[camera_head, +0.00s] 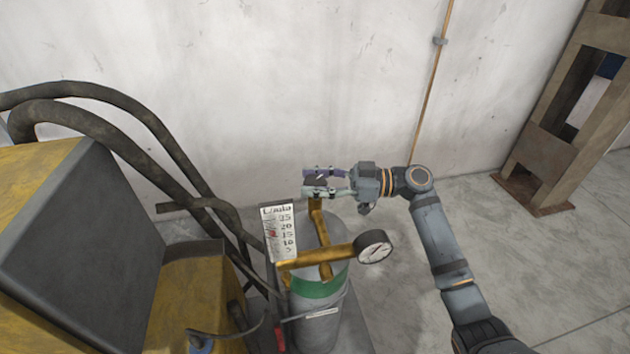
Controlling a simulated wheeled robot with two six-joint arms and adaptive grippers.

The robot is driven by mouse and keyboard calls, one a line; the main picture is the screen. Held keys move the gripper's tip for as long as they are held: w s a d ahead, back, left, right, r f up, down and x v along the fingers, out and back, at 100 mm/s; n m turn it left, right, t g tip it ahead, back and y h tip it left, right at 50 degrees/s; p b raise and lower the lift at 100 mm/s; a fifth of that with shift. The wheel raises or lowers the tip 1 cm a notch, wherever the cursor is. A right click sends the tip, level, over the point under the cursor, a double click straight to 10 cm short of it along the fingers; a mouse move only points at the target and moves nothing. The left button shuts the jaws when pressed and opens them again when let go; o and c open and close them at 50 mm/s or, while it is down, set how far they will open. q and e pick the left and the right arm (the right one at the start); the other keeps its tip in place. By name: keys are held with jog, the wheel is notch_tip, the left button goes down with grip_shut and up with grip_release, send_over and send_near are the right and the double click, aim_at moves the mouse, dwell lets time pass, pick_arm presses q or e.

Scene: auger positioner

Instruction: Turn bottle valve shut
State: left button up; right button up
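The gas bottle (321,308), grey with a green band, stands upright beside the yellow machine. A brass fitting (316,217) rises from its top, and a dark valve knob (316,181) sits at the upper end. My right gripper (318,182) reaches in from the right. Its two fingers lie on either side of the knob, which fills the gap between them, so it looks shut on the knob. The fingers hide part of the knob. My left gripper is not in view.
A round gauge (375,247) and a white flow scale (279,235) are fixed to the brass regulator close below the gripper. Thick hoses (150,122) and a yellow and grey machine (75,240) fill the left.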

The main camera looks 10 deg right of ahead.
jog(key=c, duration=0.3)
jog(key=shift+f, duration=0.1)
jog(key=shift+f+m+t+b, duration=0.1)
jog(key=shift+m+t+b, duration=0.55)
jog(key=shift+t, duration=0.25)
jog(key=shift+m+t+h+b, duration=0.4)
jog(key=shift+m+t+h, duration=0.2)
jog(key=shift+t, duration=0.2)
jog(key=shift+m+t+h, duration=0.6)
jog(key=shift+m+t, duration=0.05)
jog(key=shift+t, duration=0.35)
jog(key=shift+r+m+t+h, duration=0.2)
jog(key=shift+m+t+h, duration=0.75)
jog(key=shift+t, duration=0.25)
